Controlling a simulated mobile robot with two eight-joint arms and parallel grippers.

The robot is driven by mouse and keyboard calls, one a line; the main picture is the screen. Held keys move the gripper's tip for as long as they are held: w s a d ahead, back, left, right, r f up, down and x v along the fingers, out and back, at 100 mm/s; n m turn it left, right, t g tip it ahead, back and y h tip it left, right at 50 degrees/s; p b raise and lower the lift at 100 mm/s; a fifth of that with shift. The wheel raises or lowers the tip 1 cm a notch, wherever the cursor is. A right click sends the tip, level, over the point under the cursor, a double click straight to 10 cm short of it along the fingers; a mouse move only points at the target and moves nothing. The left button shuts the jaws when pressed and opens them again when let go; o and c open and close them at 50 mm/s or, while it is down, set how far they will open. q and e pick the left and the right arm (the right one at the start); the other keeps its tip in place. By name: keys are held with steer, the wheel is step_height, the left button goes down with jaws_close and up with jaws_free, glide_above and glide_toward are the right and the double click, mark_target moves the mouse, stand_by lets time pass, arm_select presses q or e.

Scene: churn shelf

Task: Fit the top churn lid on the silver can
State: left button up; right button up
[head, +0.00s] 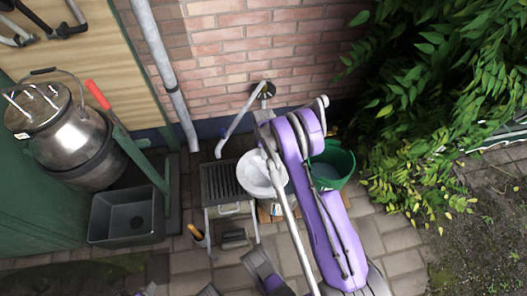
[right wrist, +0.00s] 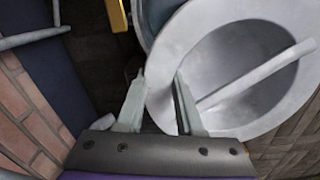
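The silver can (head: 75,145) stands at the left in the head view, with a wire handle over its top. Whether its flat top (head: 38,106) is a separate lid, I cannot tell. A pale grey, round, dished piece (head: 255,181), which may be a churn lid, is near the middle. It fills the right of the right wrist view (right wrist: 265,50), with a pale bar across it. My right gripper (right wrist: 158,75) is open over its rim, one finger outside and one overlapping the dish. Contact is unclear. I make out no left gripper.
A dark grey basin (head: 125,217) sits below the can. A slatted grey stand (head: 224,182) is left of the dished piece, and a green bucket (head: 340,160) is to its right, partly behind my purple arm. A brick wall is behind; leafy branches hang at right.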

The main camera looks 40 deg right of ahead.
jaws_close()
steer(key=shift+r, duration=0.15)
stand_by(1.0)
steer(key=shift+r+p, duration=2.3)
steer(key=shift+r, duration=2.6)
arm_select(q)
steer(key=r, duration=0.5)
steer(key=shift+s+r, duration=0.15)
steer(key=shift+s, duration=0.2)
arm_select(e)
steer(key=shift+f, duration=0.1)
